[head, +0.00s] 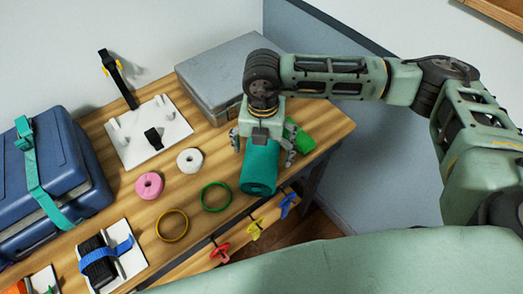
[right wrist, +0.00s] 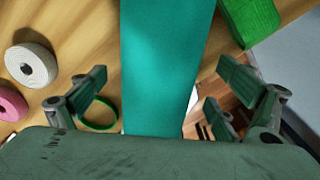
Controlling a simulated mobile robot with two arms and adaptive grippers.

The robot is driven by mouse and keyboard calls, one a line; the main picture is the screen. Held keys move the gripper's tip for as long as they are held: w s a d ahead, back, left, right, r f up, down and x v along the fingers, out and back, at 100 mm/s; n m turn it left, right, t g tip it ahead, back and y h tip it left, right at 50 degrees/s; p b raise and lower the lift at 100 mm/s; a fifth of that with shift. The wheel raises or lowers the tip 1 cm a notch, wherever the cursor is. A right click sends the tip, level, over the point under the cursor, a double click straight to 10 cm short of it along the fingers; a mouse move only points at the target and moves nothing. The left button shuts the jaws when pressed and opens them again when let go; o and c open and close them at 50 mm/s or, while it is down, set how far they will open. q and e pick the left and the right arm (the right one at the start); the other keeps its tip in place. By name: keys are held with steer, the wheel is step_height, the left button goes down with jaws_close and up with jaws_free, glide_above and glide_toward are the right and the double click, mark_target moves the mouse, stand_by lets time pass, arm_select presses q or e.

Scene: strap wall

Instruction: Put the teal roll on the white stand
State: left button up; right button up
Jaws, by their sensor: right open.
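The teal roll (head: 259,168) lies near the front edge of the wooden table, with its round end towards me. In the right wrist view the teal roll (right wrist: 165,65) runs down the middle. My right gripper (head: 262,149) is over the roll, open, its fingers on either side with gaps visible in the right wrist view (right wrist: 168,90). A white stand (head: 177,124) with upright posts is further back left; a black piece sits on it. A second white base (head: 127,263), at front left, carries a black roll with a blue strap. My left gripper is not in view.
A green roll (head: 300,136) lies close right of my gripper. White (head: 190,160) and pink (head: 149,186) rolls and green (head: 216,196) and yellow (head: 172,225) rings lie left. A grey case (head: 215,75) stands behind; a blue case (head: 50,180) is far left. Coloured clips (head: 254,230) line the front edge.

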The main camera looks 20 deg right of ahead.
steer(key=shift+w+a+f+p, duration=0.15)
steer(key=shift+f+p, duration=0.15)
steer(key=shift+f, duration=1.4)
steer(key=shift+c, duration=0.2)
steer(key=c, duration=1.4)
steer(key=shift+c, duration=0.2)
steer(key=shift+r, duration=0.15)
